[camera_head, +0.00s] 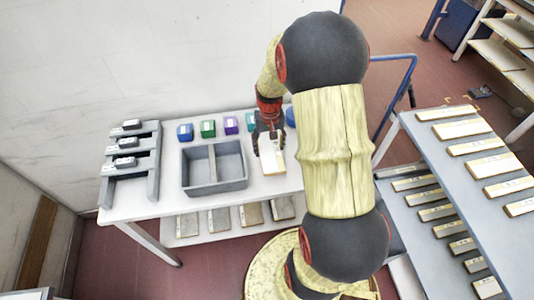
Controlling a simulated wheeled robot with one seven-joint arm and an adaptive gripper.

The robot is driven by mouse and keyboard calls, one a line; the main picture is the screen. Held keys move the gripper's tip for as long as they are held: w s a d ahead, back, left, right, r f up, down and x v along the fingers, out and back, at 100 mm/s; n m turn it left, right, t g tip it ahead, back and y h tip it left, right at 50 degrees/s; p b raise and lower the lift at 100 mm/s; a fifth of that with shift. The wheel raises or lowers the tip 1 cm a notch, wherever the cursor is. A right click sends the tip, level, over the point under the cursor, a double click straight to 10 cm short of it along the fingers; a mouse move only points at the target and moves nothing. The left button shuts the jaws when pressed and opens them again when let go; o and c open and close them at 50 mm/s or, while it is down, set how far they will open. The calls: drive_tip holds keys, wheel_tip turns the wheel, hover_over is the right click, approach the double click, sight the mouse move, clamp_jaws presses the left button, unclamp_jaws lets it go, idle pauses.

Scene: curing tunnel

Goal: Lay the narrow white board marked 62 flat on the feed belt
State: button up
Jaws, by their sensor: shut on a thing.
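My gripper (269,136) is over the white table, toward its right side, with its fingers pointing down. It is shut on a white board (272,162), which extends from the fingers toward the front edge of the table. I cannot read a number on this board, and cannot tell whether it touches the table. I cannot pick out a feed belt for sure. Several pale boards lie in rows on a grey surface (505,226) at the right; their marks are too small to read. My arm hides part of the middle of the view.
On the white table (133,213) stand a grey two-part bin (186,187), a grey stepped rack (156,160) with small devices, and a row of coloured blocks, including a green one (208,129). Grey slabs lie on the shelf below. Shelving (500,53) stands at the upper right.

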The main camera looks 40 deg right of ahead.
sight(267, 149)
drive_tip(key=shift+w+a+f, duration=0.15)
drive_tip(key=shift+a+f, duration=0.05)
drive_tip(key=shift+f, duration=0.15)
drive_tip(key=shift+a+f+b, duration=0.1)
drive_tip(key=shift+f+b, duration=0.3)
drive_tip(key=shift+f, duration=1.2)
drive_tip(key=shift+f, duration=0.1)
drive_tip(key=o, duration=1.2)
